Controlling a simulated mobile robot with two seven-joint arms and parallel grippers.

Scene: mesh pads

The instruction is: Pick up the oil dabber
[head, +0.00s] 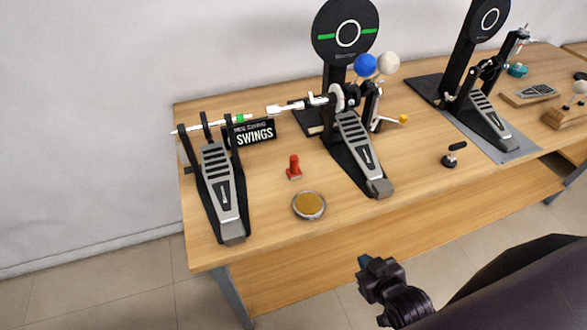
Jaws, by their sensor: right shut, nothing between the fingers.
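A small upright red object (294,168) with a narrower top stands on the wooden table between the left pedal and the middle pedal; it looks most like the oil dabber, though it is too small to be sure. My right gripper (366,262) is in front of the table's front edge, low and to the right of the red object, well apart from it. It is shut and empty. My left gripper is not in view.
On the table (275,235) a round tin (309,206) with amber contents lies just in front of the red object. A left pedal (222,192), middle pedal (360,150) and right pedal (488,118) stand around. A small black piece (450,160) sits right. A sign (254,132) stands behind.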

